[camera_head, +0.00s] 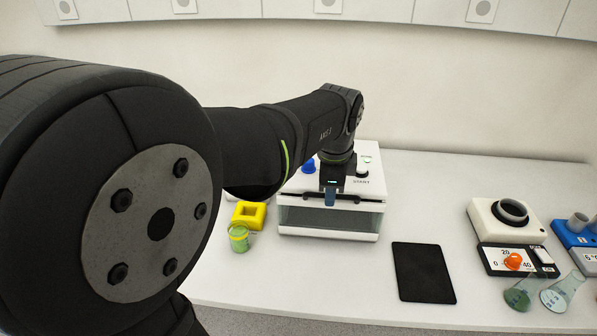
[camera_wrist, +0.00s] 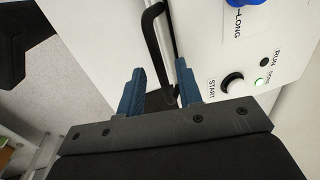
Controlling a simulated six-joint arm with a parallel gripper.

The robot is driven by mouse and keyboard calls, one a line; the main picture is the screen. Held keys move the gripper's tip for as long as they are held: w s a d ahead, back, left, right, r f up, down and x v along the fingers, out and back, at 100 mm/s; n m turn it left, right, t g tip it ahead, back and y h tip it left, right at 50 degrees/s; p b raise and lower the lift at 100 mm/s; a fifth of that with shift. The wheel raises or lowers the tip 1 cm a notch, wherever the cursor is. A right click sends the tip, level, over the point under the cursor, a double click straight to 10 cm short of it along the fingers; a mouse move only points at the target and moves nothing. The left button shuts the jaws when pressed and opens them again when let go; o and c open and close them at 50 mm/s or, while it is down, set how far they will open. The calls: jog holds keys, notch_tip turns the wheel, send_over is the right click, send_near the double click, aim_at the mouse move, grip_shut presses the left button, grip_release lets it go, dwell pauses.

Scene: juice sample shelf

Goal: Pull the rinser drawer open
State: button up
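The rinser (camera_head: 370,185) is a white box on the bench with a blue knob (camera_head: 309,165) on top. Its drawer (camera_head: 305,218) has a clear, greyish front and looks shut. A dark handle (camera_head: 352,199) runs along the drawer's upper front edge. My gripper (camera_head: 330,197) points down at the middle of this handle. In the wrist view its two blue fingers (camera_wrist: 160,66) stand apart, with the black handle (camera_wrist: 153,30) passing between them. Gaps show beside the handle, so the fingers do not visibly clamp it.
A yellow block (camera_head: 249,215) and a green-filled beaker (camera_head: 239,238) stand left of the rinser. A black flat pad (camera_head: 423,272) lies to the front right. A white device (camera_head: 507,222) and flasks (camera_head: 562,291) stand farther right. The bench directly before the drawer is clear.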

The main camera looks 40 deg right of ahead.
grip_shut()
jog(key=s+a, duration=1.1)
dwell(0.4)
grip_release()
jog(key=shift+r, duration=0.1)
notch_tip(320, 180, up, 17)
jog(key=s+a, duration=0.2)
jog(key=shift+s+a, duration=0.25)
dwell(0.4)
